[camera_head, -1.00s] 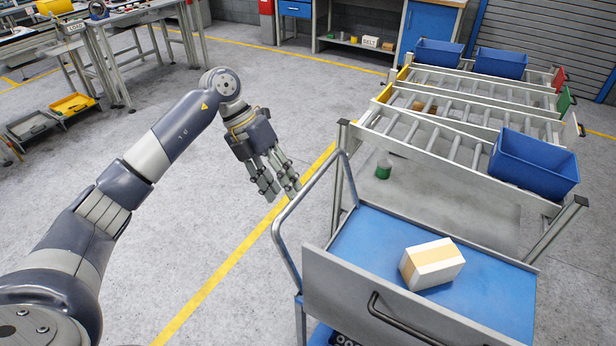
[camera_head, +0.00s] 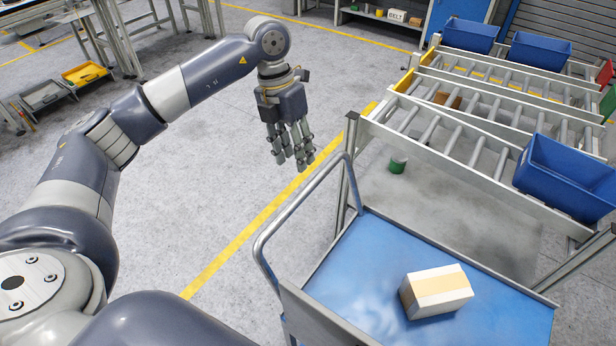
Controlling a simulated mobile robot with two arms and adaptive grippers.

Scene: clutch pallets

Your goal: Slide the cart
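The cart (camera_head: 365,265) has a blue deck and a bent grey tube handle (camera_head: 283,217) rising at its left side. It stands at the lower right, in front of a roller rack. A white box with a tan band (camera_head: 437,292) lies on its deck. My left gripper (camera_head: 293,163) hangs fingers down above the floor, beyond and above the cart handle in the picture. Its fingers are extended and apart, with nothing between them, and it appears clear of the handle. The cart's near end is cut off by the frame. My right gripper is out of view.
The roller rack (camera_head: 455,140) stands close behind the cart, with a blue bin (camera_head: 566,178) on its near lane. A green can (camera_head: 397,166) is below the rack's near edge. Open grey floor with a yellow line (camera_head: 232,255) lies left of the cart.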

